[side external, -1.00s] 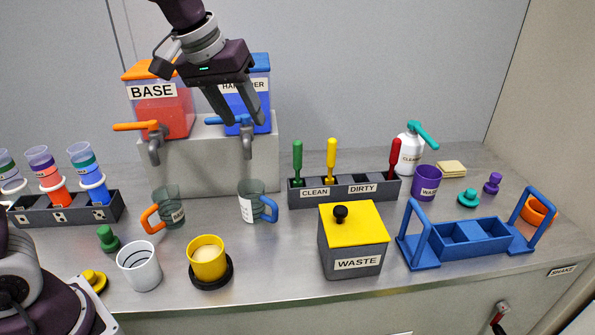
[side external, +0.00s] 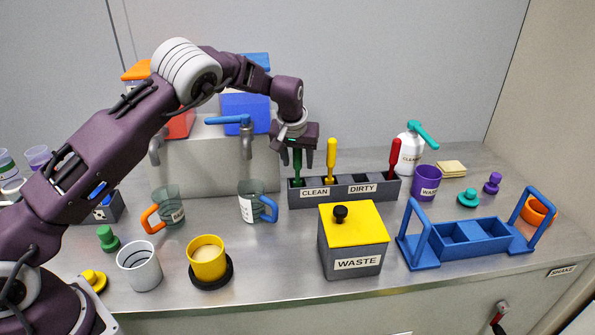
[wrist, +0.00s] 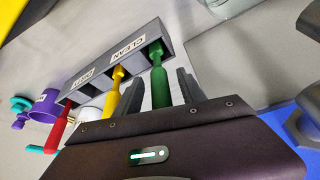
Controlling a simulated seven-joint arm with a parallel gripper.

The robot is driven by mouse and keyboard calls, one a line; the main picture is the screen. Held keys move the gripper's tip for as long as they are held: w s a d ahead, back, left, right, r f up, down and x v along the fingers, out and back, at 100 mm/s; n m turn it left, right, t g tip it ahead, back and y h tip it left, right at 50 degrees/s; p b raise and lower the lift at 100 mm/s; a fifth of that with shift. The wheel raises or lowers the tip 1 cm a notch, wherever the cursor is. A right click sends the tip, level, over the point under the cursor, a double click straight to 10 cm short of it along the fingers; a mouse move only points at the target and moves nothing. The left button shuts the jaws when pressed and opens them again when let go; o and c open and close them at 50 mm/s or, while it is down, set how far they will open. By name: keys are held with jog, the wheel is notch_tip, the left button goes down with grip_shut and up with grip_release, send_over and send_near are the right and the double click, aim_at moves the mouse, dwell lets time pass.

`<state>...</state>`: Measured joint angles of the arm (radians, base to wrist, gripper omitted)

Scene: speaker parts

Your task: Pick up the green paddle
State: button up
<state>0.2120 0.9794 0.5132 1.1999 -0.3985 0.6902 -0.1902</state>
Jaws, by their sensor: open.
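The green paddle (side external: 297,165) stands upright in the left end slot of the dark holder (side external: 343,195), in the part labelled CLEAN. My gripper (side external: 296,162) points down over that slot, with its open fingers on either side of the green handle. In the wrist view the green paddle (wrist: 160,86) rises between the two fingers of my gripper (wrist: 155,92), and the gripper is not closed on it. The lower part of the paddle is hidden inside the holder.
A yellow paddle (side external: 331,160) and a red paddle (side external: 394,163) stand in the same holder to the right. A grey-green mug (side external: 250,203) is left of the holder, and the yellow-lidded WASTE box (side external: 352,245) is in front. A dispenser tap (side external: 246,140) is behind left.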

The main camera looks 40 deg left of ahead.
grip_shut()
jog(key=shift+r, duration=0.1)
